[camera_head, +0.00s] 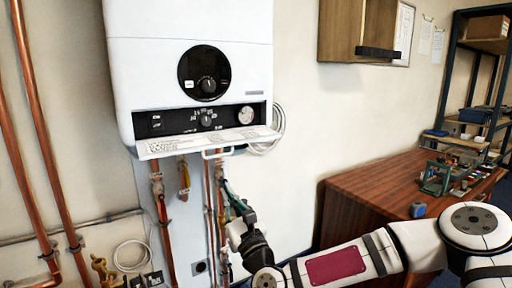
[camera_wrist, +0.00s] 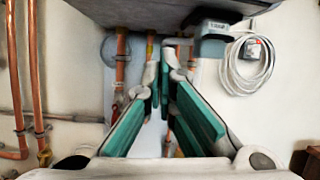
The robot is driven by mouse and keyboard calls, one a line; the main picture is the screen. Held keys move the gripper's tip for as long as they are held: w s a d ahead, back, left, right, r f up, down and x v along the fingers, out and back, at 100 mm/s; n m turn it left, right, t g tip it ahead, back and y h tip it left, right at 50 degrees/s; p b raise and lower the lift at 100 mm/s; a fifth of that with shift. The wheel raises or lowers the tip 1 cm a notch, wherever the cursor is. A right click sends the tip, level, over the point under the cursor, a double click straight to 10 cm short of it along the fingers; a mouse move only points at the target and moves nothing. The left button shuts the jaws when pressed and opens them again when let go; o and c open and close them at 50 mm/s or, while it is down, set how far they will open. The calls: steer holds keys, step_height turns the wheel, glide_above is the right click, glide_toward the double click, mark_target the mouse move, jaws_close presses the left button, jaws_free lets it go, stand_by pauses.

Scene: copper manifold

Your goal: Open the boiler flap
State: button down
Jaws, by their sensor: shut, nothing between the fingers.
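The white boiler (camera_head: 190,45) hangs on the wall at the upper left of the head view. Its flap (camera_head: 165,147) is swung down and sticks outward, with its printed inner face up. A small handle (camera_head: 218,154) shows at its front edge. The control panel (camera_head: 180,119) behind it is exposed, with a knob, a switch and a gauge. My gripper (camera_head: 226,186) is below the flap, pointing up and apart from it. In the wrist view my gripper (camera_wrist: 164,55) has its green-padded fingers shut and empty, beneath a dark underside at the top.
Copper pipes (camera_head: 163,220) drop from the boiler close to my gripper, and more pipes (camera_head: 35,130) run along the left wall. A coiled white cable (camera_head: 278,130) hangs right of the boiler. A wooden desk (camera_head: 365,190) and shelving (camera_head: 450,85) stand at the right.

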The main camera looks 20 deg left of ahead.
mark_target(214, 147)
steer(key=w+a+r+p, duration=0.1)
steer(key=w+a+r, duration=0.1)
steer(key=a+r, duration=0.2)
steer(key=shift+w+r+m+g+y, duration=0.3)
steer(key=shift+r, duration=0.9)
steer(key=shift+r, duration=0.1)
steer(key=h+p, duration=0.1)
steer(key=p, duration=0.1)
steer(key=d+r+g+p, duration=0.1)
steer(key=p, duration=0.1)
steer(key=shift+s+r+h, duration=0.2)
steer(key=shift+s+h, duration=0.2)
steer(key=shift+f, duration=0.1)
